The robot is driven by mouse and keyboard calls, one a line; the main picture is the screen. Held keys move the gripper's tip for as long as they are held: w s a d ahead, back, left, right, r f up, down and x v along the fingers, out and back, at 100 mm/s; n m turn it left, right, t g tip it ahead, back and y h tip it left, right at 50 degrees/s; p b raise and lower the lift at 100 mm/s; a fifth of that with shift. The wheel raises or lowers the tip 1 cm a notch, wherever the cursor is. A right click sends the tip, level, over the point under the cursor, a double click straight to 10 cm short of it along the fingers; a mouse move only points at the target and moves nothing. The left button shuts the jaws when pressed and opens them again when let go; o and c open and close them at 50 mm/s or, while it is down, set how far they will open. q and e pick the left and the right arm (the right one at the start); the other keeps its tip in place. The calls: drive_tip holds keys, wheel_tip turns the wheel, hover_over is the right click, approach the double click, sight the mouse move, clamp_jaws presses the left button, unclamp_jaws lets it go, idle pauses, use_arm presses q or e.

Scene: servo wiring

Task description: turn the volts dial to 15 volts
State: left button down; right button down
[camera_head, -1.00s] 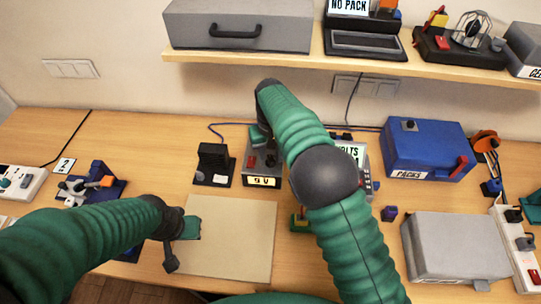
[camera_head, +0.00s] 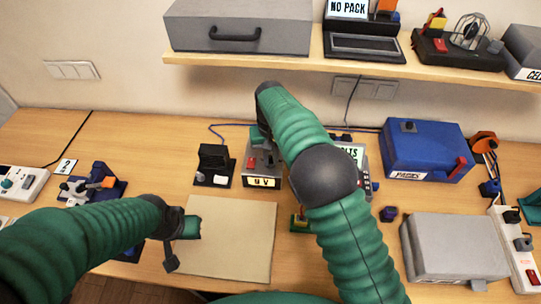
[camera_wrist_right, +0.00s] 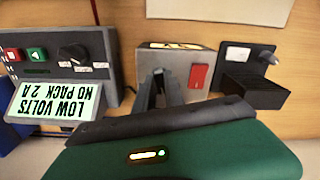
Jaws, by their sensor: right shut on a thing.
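The grey supply box (camera_head: 257,168) stands at the back middle of the table, with a red switch and a lit front display (camera_head: 264,182) reading 9 V. In the right wrist view the box (camera_wrist_right: 150,62) shows with its red switch (camera_wrist_right: 200,77). My right gripper (camera_head: 268,148) reaches down onto the top of this box. Its dark fingers (camera_wrist_right: 158,95) are shut on the volts dial, which they mostly hide. My left gripper (camera_head: 180,243) hangs over the left edge of the beige mat, away from the box; its jaw opening is unclear.
A tester (camera_wrist_right: 62,85) reading "LOW VOLTS NO PACK 2 A" stands beside the box, partly behind my right arm in the head view. A black stand (camera_head: 213,165) is on the other side. A blue PACKS case (camera_head: 427,150) is further right. The beige mat (camera_head: 230,250) is clear.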

drive_tip(key=m+p, duration=0.1)
drive_tip(key=m, duration=0.1)
drive_tip(key=m+p, duration=0.2)
drive_tip(key=shift+a+r, duration=0.1)
drive_tip(key=shift+r, duration=0.1)
drive_tip(key=m+p, duration=0.2)
drive_tip(key=m, duration=0.3)
drive_tip(key=shift+a+p, duration=0.15)
drive_tip(key=shift+p, duration=0.15)
drive_tip(key=m, duration=0.3)
drive_tip(key=m+p, duration=0.1)
drive_tip(key=m, duration=0.1)
drive_tip(key=shift+w+f+m, duration=0.15)
drive_tip(key=shift+w+m, duration=0.05)
drive_tip(key=shift+m, duration=0.2)
drive_tip(key=c, duration=1.5)
unclamp_jaws()
drive_tip(key=shift+a, duration=0.1)
drive_tip(key=shift+o, duration=0.3)
